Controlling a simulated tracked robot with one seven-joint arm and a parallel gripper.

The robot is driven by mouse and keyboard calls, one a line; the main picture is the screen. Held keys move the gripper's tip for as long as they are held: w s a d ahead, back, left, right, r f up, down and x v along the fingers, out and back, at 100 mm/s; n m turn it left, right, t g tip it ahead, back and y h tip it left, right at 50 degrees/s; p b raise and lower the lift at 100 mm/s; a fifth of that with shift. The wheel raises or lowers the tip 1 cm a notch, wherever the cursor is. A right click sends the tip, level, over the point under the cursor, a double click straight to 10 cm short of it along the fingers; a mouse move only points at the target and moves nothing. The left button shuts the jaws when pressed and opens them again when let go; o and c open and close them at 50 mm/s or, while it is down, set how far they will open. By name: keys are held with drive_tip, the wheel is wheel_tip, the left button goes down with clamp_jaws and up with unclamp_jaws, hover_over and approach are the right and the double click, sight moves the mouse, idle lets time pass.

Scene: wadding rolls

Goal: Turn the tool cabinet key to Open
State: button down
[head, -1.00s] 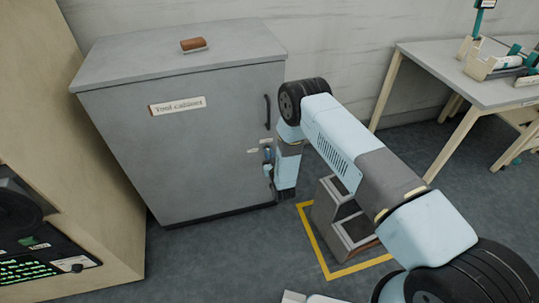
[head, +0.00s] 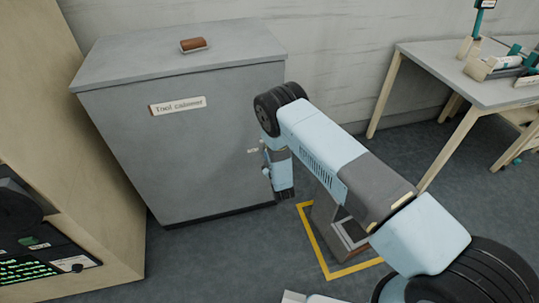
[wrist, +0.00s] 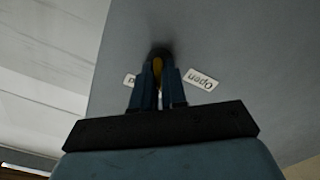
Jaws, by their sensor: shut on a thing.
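The grey tool cabinet (head: 200,150) stands against the back wall, with a "Tool cabinet" label (head: 178,105) on its front. In the wrist view my gripper (wrist: 158,72) is shut on the yellow key (wrist: 158,64), at the dark round lock (wrist: 160,52) on the cabinet front. The "Open" label (wrist: 201,79) appears upside down to the right of the fingers. A second label (wrist: 129,80) at their left is partly hidden. In the head view my wrist hides the key, and a small label (head: 252,150) shows beside it.
A brown-topped object (head: 193,44) lies on the cabinet top. A container (head: 346,235) stands within yellow floor tape (head: 312,240), partly behind my arm. A table (head: 470,85) stands at the right, and a wooden-sided unit with a panel (head: 45,258) at the left.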

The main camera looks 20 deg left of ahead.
drive_tip(key=n, duration=0.5)
drive_tip(key=shift+f+n, duration=0.15)
drive_tip(key=shift+n, duration=0.15)
drive_tip(key=shift+f+n, duration=0.1)
drive_tip(key=shift+n, duration=2.2)
drive_tip(key=shift+s, duration=0.1)
drive_tip(key=c, duration=1.3)
unclamp_jaws()
drive_tip(key=shift+o, duration=0.2)
drive_tip(key=v, duration=1.3)
drive_tip(key=shift+s+d, duration=0.2)
drive_tip(key=shift+s, duration=0.05)
